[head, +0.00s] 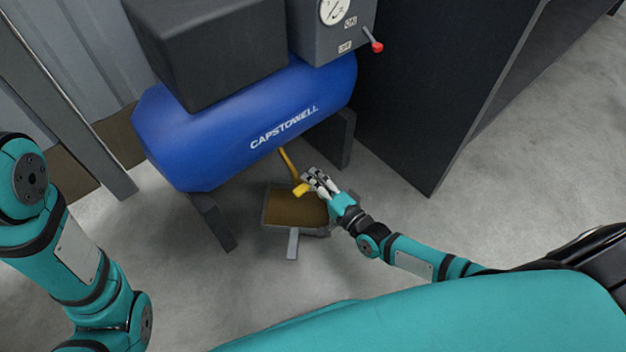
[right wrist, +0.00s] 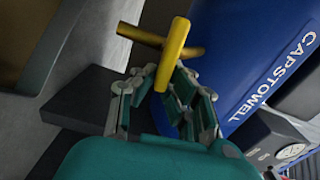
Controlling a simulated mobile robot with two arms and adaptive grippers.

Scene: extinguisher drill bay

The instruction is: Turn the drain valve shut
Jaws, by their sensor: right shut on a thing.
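The drain valve is a yellow pipe (head: 287,158) coming down from under the blue compressor tank (head: 245,112), with a yellow handle (head: 301,190) at its lower end. My right gripper (head: 312,182) is at the handle. In the right wrist view the yellow handle (right wrist: 173,52) stands between the fingertips of my right gripper (right wrist: 168,80), which is shut on it. The yellow pipe (right wrist: 140,34) crosses behind the handle there. Of my left arm only links show at the left of the head view; its gripper is out of view.
A tray with brown contents and a grey rim (head: 263,215) lies on the floor under the valve. The tank's dark legs (head: 212,222) stand on both sides. A tall dark cabinet (head: 430,90) is to the right. Concrete floor (head: 540,160) is clear at the right.

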